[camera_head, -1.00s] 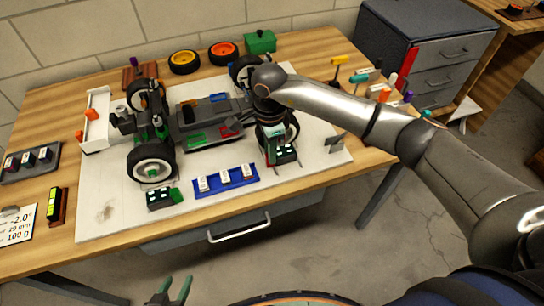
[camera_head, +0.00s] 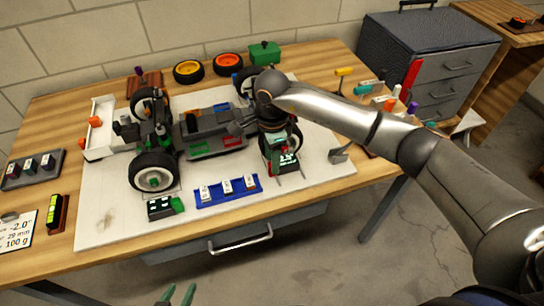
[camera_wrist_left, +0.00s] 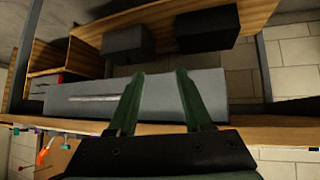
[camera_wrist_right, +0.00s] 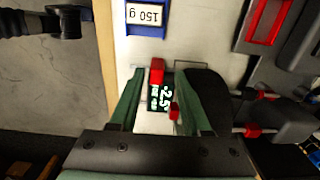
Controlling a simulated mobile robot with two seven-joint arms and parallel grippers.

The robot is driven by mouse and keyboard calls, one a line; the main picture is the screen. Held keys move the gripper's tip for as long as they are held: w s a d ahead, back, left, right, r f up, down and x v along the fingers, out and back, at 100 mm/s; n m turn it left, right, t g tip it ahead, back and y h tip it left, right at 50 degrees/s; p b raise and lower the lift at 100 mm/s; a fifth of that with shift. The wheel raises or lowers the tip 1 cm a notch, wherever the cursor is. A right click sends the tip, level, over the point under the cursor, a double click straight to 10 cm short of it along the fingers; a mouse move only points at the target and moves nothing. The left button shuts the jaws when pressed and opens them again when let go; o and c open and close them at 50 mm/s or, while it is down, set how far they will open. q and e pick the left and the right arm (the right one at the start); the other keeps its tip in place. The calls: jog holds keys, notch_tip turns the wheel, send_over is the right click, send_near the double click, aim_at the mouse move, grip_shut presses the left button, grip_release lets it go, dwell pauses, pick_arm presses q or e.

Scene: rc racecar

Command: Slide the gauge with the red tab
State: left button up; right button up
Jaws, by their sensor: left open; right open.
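The gauge with the red tab (camera_wrist_right: 157,72) is a small black box with a lit display (camera_wrist_right: 160,98) showing green-white digits. In the head view its display (camera_head: 289,163) sits on the white board near the front right wheel, partly covered by my right gripper (camera_head: 275,155). My right gripper (camera_wrist_right: 158,76) is open, with one finger on each side of the gauge; whether the fingers touch it I cannot tell. A second red piece shows beside the display. My left gripper (camera_head: 178,295) is open and empty at the bottom edge, away from the table; it also shows in the left wrist view (camera_wrist_left: 154,78).
The racecar chassis (camera_head: 205,135) stands on the white board (camera_head: 110,220). A gauge with a green tab (camera_head: 160,208) lies near the front left wheel. A blue tray (camera_head: 228,191) of weights lies left of the red-tab gauge. Tools stand at the right.

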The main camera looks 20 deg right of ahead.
notch_tip(320, 180, up, 12)
jog(key=shift+r, duration=0.25)
jog(key=shift+a, duration=0.1)
dwell(0.5)
